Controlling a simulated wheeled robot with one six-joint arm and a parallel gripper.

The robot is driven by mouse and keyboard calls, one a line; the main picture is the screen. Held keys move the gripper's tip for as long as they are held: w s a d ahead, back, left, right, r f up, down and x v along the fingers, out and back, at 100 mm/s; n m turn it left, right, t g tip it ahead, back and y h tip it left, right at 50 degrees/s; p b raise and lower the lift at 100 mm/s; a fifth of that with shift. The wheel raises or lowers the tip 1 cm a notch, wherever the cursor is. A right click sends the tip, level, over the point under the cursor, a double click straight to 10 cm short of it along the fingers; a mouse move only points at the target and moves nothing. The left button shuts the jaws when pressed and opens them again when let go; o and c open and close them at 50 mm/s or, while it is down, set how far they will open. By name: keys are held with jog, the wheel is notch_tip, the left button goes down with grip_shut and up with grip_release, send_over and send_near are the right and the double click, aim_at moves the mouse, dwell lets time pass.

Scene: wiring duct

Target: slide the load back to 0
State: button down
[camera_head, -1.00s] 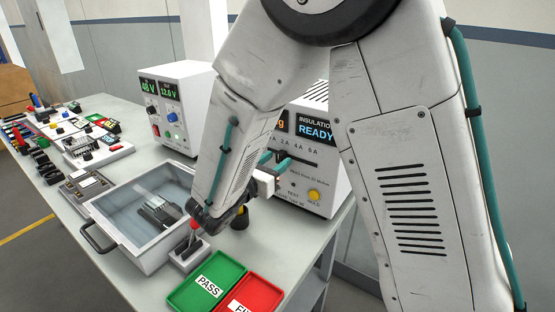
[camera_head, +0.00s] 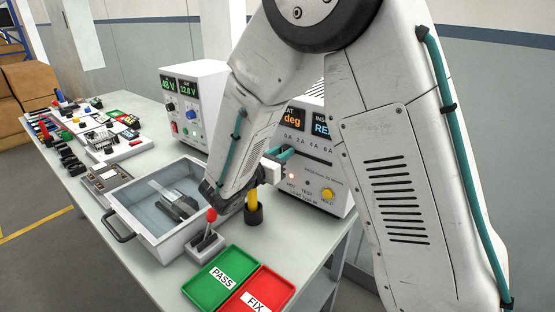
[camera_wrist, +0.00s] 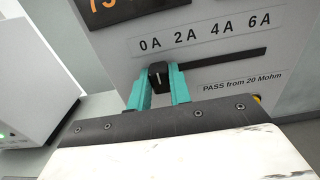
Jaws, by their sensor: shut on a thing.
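The load slider's black knob (camera_wrist: 158,74) stands at the left end of a dark horizontal slot (camera_wrist: 220,66) on the grey tester's front. The knob is just below the 0A mark (camera_wrist: 150,43), with 2A, 4A and 6A to its right. My gripper (camera_wrist: 160,82) is shut on the knob, one teal finger on each side. In the head view my gripper (camera_head: 280,154) reaches the front of the tester (camera_head: 322,165); the knob itself is hidden there.
A power supply (camera_head: 190,100) stands left of the tester.

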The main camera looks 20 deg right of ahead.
jog(key=shift+w+a, duration=0.2)
jog(key=shift+w, duration=0.1)
jog(key=shift+r, duration=0.1)
jog(key=c, duration=1.3)
grip_release()
jog(key=shift+w+a, duration=0.1)
jog(key=v, duration=0.7)
jog(key=shift+s+a, duration=0.25)
